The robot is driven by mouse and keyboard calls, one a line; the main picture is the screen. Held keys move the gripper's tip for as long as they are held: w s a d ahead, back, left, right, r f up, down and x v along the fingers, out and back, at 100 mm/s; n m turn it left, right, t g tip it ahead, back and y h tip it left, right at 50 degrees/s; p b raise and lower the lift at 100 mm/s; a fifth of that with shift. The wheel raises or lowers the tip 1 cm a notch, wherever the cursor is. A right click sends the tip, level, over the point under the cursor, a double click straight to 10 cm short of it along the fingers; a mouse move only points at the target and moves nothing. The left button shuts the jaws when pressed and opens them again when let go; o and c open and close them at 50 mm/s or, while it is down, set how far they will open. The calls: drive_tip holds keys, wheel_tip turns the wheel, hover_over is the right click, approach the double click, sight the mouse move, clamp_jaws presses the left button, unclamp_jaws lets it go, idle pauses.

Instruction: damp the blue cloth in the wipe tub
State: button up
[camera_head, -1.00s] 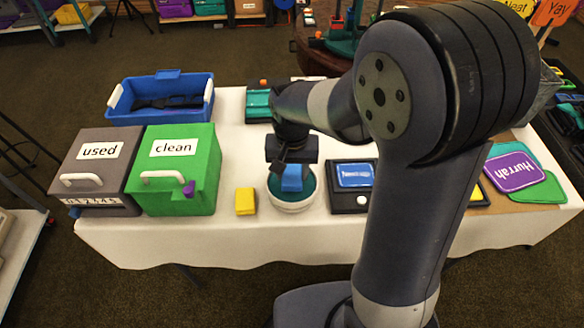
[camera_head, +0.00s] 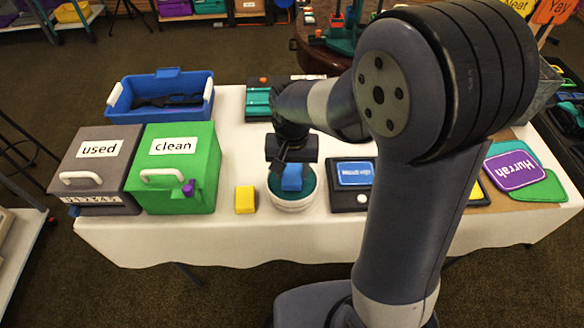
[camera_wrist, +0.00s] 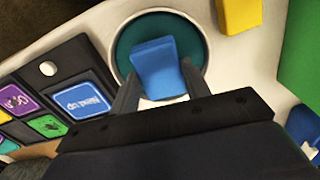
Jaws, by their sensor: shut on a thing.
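The blue cloth (camera_head: 292,178) is a small folded block held between the fingers of my gripper (camera_head: 291,167). In the wrist view the blue cloth (camera_wrist: 160,68) sits between the two dark fingers of my gripper (camera_wrist: 158,92), over the teal inside of the tub. The wipe tub (camera_head: 293,205) is a round white tub with a teal interior; its rim (camera_wrist: 117,50) also shows in the wrist view. The cloth is at the tub's mouth, inside its outline. I cannot tell how deep it is or whether it touches the teal surface.
A yellow block (camera_head: 245,200) stands just left of the tub. The green "clean" box (camera_head: 205,180) and grey "used" box (camera_head: 100,150) are further left, with a blue bin (camera_head: 125,103) behind. A dark panel (camera_head: 345,200) with a blue label is close on the right.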

sight(292, 174)
drive_tip(key=shift+f, duration=0.45)
idle(1.0)
drive_tip(key=shift+r, duration=0.1)
wheel_tip(292, 174, up, 7)
drive_tip(key=p, duration=0.5)
drive_tip(key=shift+p, duration=0.35)
idle(0.6)
